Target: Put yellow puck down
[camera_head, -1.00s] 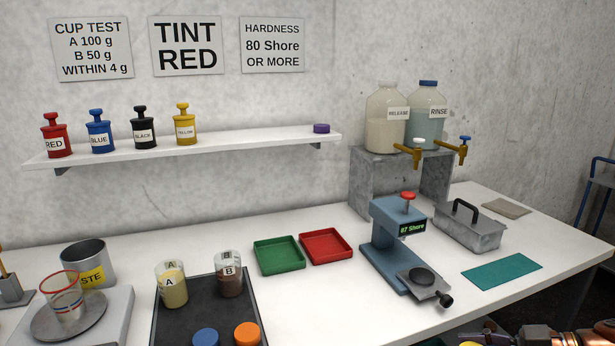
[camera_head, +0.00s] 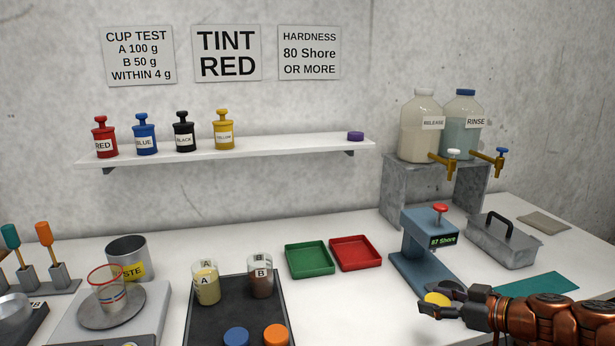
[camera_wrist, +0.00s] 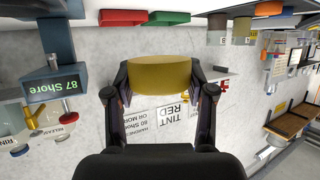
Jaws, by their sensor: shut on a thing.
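The yellow puck (camera_head: 437,299) is between the fingers of my gripper (camera_head: 447,302) in the head view, in front of the blue-grey hardness tester (camera_head: 428,247). In the wrist view the yellow puck (camera_wrist: 158,74) fills the space between the fingertips of my gripper (camera_wrist: 162,88), which are shut on its two sides. The tester's display (camera_wrist: 54,86) reads 87 Shore in the wrist view. My gripper hides part of the tester's lower plate. The gap between puck and table cannot be judged.
A green tray (camera_head: 309,272) and a red tray (camera_head: 355,266) lie left of the tester. Cups A (camera_head: 206,288) and B (camera_head: 261,283) stand on a dark mat. White table shows between the trays and tester.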

